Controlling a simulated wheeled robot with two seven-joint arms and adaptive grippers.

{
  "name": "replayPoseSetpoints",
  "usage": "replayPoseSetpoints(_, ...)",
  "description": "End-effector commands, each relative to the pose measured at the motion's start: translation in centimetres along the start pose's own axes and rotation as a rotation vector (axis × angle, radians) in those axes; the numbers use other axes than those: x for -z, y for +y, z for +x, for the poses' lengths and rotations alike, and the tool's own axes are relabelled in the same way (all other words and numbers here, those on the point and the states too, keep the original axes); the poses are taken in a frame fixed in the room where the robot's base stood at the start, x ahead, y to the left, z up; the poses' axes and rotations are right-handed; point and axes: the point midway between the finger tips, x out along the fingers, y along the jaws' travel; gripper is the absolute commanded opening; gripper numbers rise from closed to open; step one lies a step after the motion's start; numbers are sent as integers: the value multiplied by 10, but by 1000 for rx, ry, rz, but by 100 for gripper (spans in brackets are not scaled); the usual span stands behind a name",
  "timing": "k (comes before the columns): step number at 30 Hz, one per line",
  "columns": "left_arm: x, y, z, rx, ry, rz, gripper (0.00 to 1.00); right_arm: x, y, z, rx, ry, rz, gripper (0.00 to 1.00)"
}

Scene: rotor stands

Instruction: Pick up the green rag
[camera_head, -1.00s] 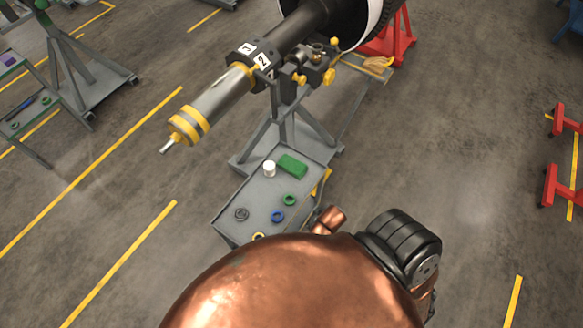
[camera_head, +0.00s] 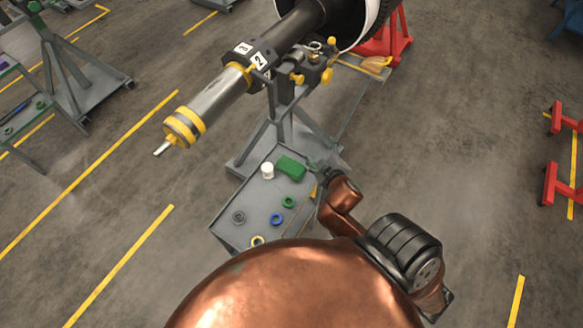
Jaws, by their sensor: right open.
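The green rag (camera_head: 291,167) lies folded on the grey tray (camera_head: 231,224) of the rotor stand, near the tray's far right edge. A white cylinder (camera_head: 267,170) stands just left of the rag. My right gripper (camera_head: 313,166) is at the tray's right edge, just right of the rag. It is small and partly hidden by my copper wrist, and it is open. I cannot tell whether it touches the rag. My left gripper is not in view.
Green, blue, yellow and dark rings lie on the tray; here is the blue one (camera_head: 276,219). A rotor shaft (camera_head: 213,103) on its grey stand hangs over the space beyond and left of the tray. Red stands (camera_head: 565,155) are far right.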

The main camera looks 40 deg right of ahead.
Motion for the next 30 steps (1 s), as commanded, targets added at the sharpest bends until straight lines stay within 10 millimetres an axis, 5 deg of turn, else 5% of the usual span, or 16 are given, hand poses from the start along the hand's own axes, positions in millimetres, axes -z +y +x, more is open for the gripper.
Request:
replayPoseSetpoints(4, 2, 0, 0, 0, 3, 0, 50, 76, 43, 0, -153, 248, -192, 67)
replayPoseSetpoints(8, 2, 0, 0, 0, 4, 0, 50, 168, 57, -25, -292, 555, -475, 67)
replayPoseSetpoints(12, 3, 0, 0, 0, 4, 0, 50, 243, 18, -66, -372, 888, -871, 67)
replayPoseSetpoints(15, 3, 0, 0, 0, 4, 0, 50, 261, -34, -84, -364, 1087, -1190, 67)
replayPoseSetpoints(19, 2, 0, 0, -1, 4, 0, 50, 234, -102, -81, -258, 1271, -1635, 67)
replayPoseSetpoints(22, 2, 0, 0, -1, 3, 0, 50, 184, -133, -56, -101, 1329, -1978, 67)
replayPoseSetpoints(25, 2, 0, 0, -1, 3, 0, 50, 126, -136, -24, 100, 1311, -2270, 67)
replayPoseSetpoints(30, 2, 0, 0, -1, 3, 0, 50, 51, -103, 17, 414, 1187, -2578, 67)
